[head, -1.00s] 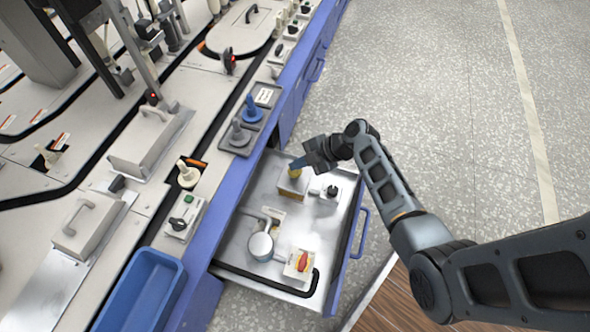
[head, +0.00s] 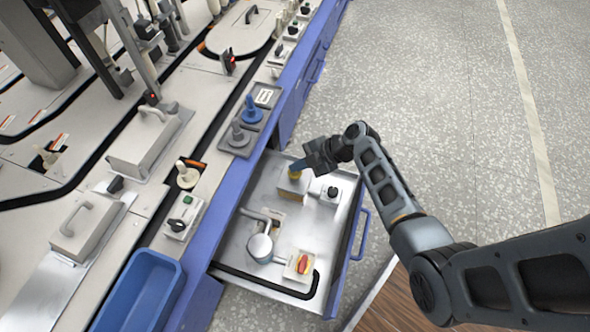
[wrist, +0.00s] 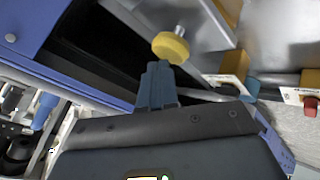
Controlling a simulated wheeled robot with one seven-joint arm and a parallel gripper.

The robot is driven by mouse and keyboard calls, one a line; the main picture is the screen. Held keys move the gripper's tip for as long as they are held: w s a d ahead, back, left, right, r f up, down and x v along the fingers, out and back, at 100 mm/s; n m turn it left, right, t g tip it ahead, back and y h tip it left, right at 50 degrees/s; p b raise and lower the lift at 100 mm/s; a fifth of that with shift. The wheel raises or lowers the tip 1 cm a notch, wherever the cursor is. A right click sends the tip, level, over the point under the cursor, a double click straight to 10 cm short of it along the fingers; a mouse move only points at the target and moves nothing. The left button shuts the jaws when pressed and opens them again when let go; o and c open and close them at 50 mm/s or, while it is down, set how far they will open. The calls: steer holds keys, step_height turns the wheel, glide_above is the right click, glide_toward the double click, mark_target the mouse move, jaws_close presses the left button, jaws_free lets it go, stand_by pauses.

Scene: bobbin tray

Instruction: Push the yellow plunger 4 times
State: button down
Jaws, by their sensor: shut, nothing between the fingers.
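The yellow plunger (head: 294,175) stands on a small box in the open metal drawer, partly hidden by my gripper in the head view. In the wrist view its round yellow knob (wrist: 171,47) shows on a short metal stem. My gripper (head: 297,166) is shut and empty, its blue fingers together over the plunger. In the wrist view the fingertips (wrist: 159,68) are right by the knob's edge. I cannot tell whether they touch it.
The drawer (head: 245,228) also holds a black knob (head: 331,192), a round metal part with a lever (head: 260,246) and a red-and-yellow switch (head: 303,264). A blue bin (head: 140,290) sits at the left. Open floor lies to the right.

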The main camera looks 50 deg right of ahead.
steer(key=shift+f+b, duration=0.6)
steer(key=shift+f, duration=0.1)
stand_by(0.6)
steer(key=shift+r, duration=0.1)
steer(key=shift+r+p, duration=1.05)
steer(key=shift+r, duration=0.25)
steer(key=shift+r, duration=0.1)
steer(key=shift+r+p, duration=1.85)
steer(key=shift+r, duration=0.65)
stand_by(0.4)
